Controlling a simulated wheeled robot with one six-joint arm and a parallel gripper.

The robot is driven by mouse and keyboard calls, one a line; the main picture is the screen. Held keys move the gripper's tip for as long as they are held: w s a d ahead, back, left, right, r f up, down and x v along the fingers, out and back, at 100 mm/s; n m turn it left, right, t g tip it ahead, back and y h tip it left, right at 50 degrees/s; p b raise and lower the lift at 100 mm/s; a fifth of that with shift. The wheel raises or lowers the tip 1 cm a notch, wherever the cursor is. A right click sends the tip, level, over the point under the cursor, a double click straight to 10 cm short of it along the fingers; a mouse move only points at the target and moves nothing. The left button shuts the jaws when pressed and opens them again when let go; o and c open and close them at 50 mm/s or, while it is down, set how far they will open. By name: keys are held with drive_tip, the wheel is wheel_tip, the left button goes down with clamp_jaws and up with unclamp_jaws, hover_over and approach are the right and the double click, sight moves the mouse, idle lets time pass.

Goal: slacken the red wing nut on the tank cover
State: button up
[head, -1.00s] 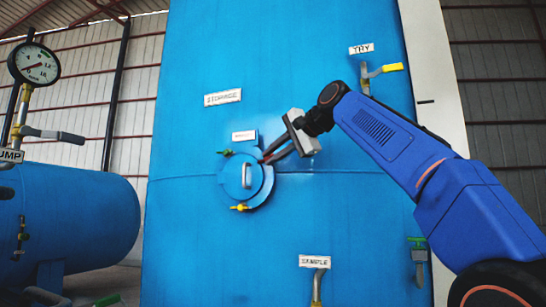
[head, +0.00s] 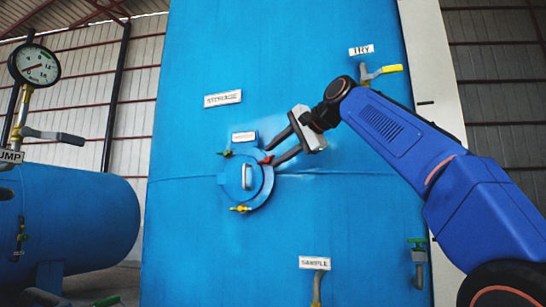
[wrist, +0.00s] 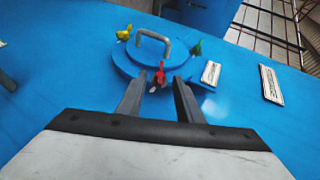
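The round blue tank cover (head: 233,180) with a grey handle (wrist: 154,38) sits on the large blue tank. The red wing nut (head: 266,160) is at the cover's upper right edge in the head view. In the wrist view the red wing nut (wrist: 160,73) stands at the cover's near rim, in line with the gap between my fingers. My gripper (head: 268,156) is open and empty, its fingertips close to the nut. In the wrist view the fingers (wrist: 158,84) lie left and right of the nut's line; I cannot tell whether they touch it.
A green wing nut (head: 226,153) and a yellow one (head: 240,208) are also on the cover rim. A label plate (head: 244,137) is just above the cover. A gauge (head: 35,64) stands left.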

drive_tip(key=v, duration=1.5)
drive_tip(key=shift+s, duration=0.2)
drive_tip(key=shift+d, duration=0.1)
